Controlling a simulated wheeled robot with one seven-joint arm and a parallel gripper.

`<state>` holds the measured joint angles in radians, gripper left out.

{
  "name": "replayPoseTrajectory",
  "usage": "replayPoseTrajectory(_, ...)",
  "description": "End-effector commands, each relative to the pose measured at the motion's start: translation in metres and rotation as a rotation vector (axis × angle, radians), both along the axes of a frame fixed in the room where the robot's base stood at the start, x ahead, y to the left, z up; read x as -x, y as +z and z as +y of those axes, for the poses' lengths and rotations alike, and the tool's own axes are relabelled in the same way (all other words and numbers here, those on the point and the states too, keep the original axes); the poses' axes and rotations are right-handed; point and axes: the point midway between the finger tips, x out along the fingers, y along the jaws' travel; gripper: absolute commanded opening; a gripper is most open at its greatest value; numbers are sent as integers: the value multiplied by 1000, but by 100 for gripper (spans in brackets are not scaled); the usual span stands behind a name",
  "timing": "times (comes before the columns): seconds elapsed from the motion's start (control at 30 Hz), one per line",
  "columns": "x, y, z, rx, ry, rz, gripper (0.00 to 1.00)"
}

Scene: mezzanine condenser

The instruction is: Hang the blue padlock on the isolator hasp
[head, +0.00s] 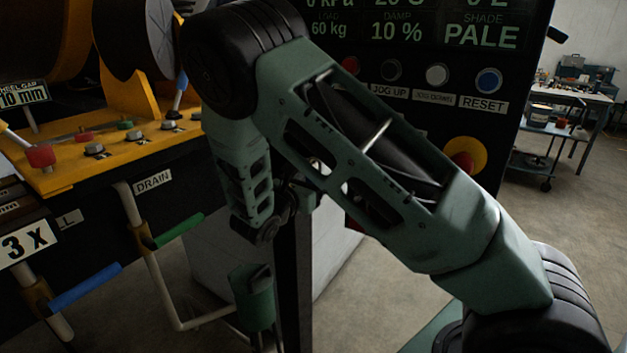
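I cannot make out a blue padlock or an isolator hasp in the head view. My arm rises from the lower right, bends at the top and comes down left of centre. Dark wrist parts show beside and partly behind my upper arm link. The fingers of my gripper cannot be made out there, so its opening and anything in it are hidden. A small red patch (352,222) shows just below my arm, too covered to identify.
A black control panel (505,75) with buttons and a red stop knob (463,163) stands behind my arm. At left are a yellow machine deck (95,158), a pipe labelled DRAIN with a green handle (180,230), and a blue handle (85,287). Open floor (560,215) lies right.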

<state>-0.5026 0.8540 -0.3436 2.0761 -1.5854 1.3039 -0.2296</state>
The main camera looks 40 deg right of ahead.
Motion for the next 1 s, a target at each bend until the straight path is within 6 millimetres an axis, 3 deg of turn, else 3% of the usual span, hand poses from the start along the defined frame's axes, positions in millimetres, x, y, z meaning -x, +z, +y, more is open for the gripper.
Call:
replayPoseTrajectory(0.27, 0, -1, 1, -1, 1, 0, 65)
replayPoseTrajectory(0.43, 5, -2, 16, -2, 4, -2, 65)
replayPoseTrajectory(1.0, 48, -2, 134, -2, 4, -2, 65)
